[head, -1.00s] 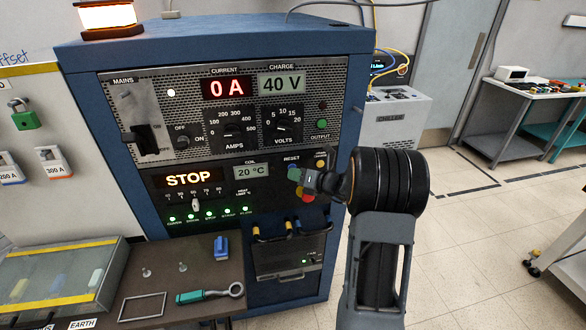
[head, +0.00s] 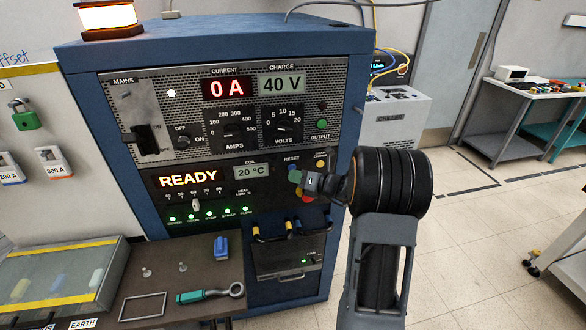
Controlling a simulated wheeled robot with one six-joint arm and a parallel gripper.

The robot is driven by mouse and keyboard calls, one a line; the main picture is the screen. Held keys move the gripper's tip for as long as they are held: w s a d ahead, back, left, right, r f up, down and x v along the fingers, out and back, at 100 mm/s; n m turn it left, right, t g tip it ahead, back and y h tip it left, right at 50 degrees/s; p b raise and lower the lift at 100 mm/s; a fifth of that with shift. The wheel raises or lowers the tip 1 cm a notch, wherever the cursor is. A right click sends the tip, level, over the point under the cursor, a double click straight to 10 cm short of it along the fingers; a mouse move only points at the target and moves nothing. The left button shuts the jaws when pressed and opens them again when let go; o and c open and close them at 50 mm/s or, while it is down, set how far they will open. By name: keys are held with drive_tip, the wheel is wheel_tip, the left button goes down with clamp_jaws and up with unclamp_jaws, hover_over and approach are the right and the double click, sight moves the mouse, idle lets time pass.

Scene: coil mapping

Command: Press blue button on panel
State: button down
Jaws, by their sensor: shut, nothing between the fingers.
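My gripper (head: 306,183) is shut and empty, right at this button's lower right. I cannot tell whether it touches the button. The panel display (head: 188,180) reads READY. Just past my gripper, a yellow button (head: 320,165) shows above it, and a red one (head: 308,198) is partly hidden below it.
A brown bench (head: 210,275) at lower left holds a teal-handled tool (head: 205,296), a blue piece (head: 221,248) and a clear-lidded box (head: 60,275). A grey chiller (head: 400,115) stands behind to the right. The floor at the right is mostly clear.

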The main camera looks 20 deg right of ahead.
drive_tip(key=shift+s, duration=0.2)
drive_tip(key=shift+s+a, duration=0.25)
drive_tip(key=shift+s, duration=0.95)
drive_tip(key=shift+s+a, duration=0.25)
drive_tip(key=shift+s, duration=0.95)
drive_tip(key=s+a+f+n+g+h, duration=0.1)
drive_tip(key=s+a+f+n+g, duration=0.35)
drive_tip(key=n, duration=0.65)
drive_tip(key=s+a+f+n+g+h, duration=0.1)
drive_tip(key=s+a+n+g, duration=0.2)
drive_tip(key=s+n+g, duration=0.45)
drive_tip(key=s+a+r+n+t+h, duration=0.2)
drive_tip(key=s+r+n+h, duration=0.5)
drive_tip(key=n, duration=1.1)
drive_tip(key=shift+s+a+r+t, duration=0.3)
drive_tip(key=shift+s+a+r, duration=0.1)
drive_tip(key=shift+r, duration=0.5)
